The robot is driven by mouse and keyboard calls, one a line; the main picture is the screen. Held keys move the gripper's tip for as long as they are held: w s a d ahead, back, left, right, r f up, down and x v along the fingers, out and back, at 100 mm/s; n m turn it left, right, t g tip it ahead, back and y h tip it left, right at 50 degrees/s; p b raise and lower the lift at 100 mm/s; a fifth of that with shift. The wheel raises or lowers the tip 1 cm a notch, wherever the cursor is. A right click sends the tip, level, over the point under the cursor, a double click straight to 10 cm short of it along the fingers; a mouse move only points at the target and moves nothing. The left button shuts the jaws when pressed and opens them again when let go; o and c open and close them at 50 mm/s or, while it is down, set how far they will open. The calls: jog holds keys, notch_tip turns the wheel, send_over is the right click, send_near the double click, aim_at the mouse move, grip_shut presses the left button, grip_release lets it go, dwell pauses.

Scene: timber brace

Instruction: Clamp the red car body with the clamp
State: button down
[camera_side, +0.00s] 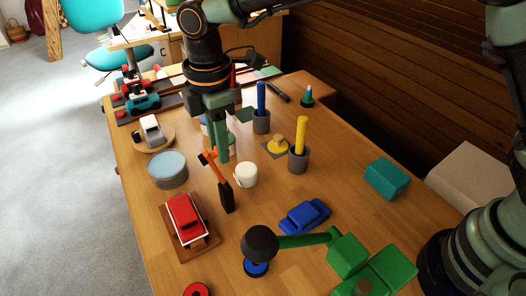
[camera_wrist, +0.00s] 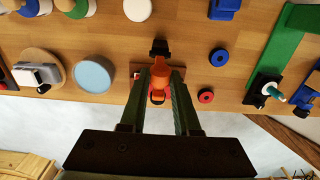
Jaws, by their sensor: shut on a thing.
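In the wrist view the fingers (camera_wrist: 160,78) are shut on the orange clamp (camera_wrist: 158,70). In the side view the clamp is just behind and right of the red car, apart from it.
A red ring (camera_side: 197,290) is in front.

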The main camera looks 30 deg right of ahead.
jog(key=shift+a+r, duration=0.1)
jog(key=shift+a, duration=0.25)
jog(key=shift+a+f, duration=0.2)
jog(key=shift+a, duration=0.85)
jog(key=shift+a+f, duration=0.55)
jog(key=shift+a, duration=0.45)
jog(key=shift+a+f, duration=0.55)
jog(key=shift+a, duration=0.45)
jog(key=shift+a+f, duration=0.55)
jog(key=shift+a, duration=0.45)
jog(key=c, duration=0.6)
grip_release()
jog(key=shift+d+f, duration=0.1)
